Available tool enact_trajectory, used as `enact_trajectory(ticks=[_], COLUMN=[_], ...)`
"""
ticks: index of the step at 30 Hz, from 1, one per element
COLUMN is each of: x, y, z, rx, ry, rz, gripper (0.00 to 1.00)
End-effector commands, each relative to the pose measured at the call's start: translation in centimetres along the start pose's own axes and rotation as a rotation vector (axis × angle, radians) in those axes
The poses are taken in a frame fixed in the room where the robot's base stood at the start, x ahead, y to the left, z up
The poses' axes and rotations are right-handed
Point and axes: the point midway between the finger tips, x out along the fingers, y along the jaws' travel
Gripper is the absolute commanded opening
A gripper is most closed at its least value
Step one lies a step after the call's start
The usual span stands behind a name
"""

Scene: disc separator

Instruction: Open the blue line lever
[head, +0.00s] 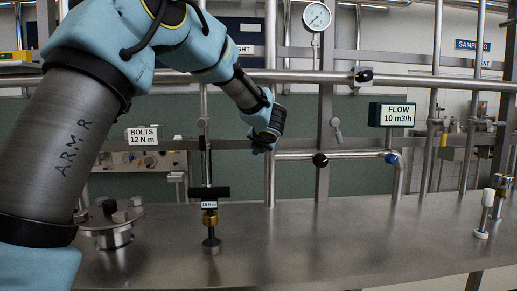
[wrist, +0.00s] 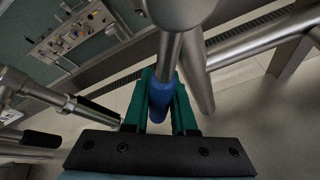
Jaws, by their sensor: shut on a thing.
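The blue lever handle (wrist: 160,100) stands between the two green fingers of my gripper (wrist: 163,88) in the wrist view. The fingers are shut on it. A grey metal stem runs from the handle up to a rounded metal body (wrist: 180,10) at the top of that view. In the head view my gripper (head: 264,138) is at the vertical pipe, left of centre, above the steel bench. It hides most of the lever there, so I cannot tell the lever's angle from that view.
A flow display (head: 392,114) reads 10 m3/h. A torque tool (head: 210,218) stands upright on the steel bench (head: 330,240), near a bolted flange (head: 110,222). The bench's middle is clear.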

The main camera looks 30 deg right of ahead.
Motion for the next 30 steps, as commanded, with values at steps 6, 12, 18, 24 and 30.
enact_trajectory(ticks=[6, 12, 18, 24, 30], x=[0.0, 0.0, 0.0, -1.8, -5.8], y=[0.0, 0.0, 0.0, 0.0, 0.0], z=[0.1, 0.1, 0.0, 0.1, 0.1], rx=[0.001, 0.001, 0.001, 0.0, 0.001], ry=[-0.002, -0.001, -0.001, -0.002, -0.004], rz=[0.0, 0.0, 0.0, 0.0, 0.0], gripper=[0.37, 0.55, 0.55, 0.55, 0.55])
